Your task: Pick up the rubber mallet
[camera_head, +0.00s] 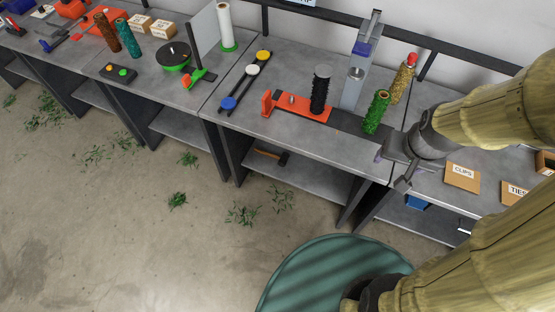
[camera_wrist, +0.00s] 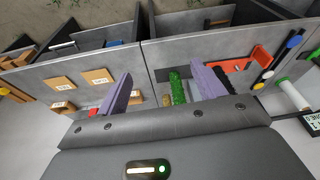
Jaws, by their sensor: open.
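What looks like the rubber mallet, with a wooden handle (camera_head: 267,154) and a dark head (camera_head: 284,159), lies on the lower shelf (camera_head: 308,190) under the middle bench.
A green spool (camera_head: 376,112), a black spool (camera_head: 320,92) and an orange fixture (camera_head: 298,107) stand on the bench near my gripper. Bench side panels (camera_head: 233,150) flank the shelf. The floor in front holds scattered leaves.

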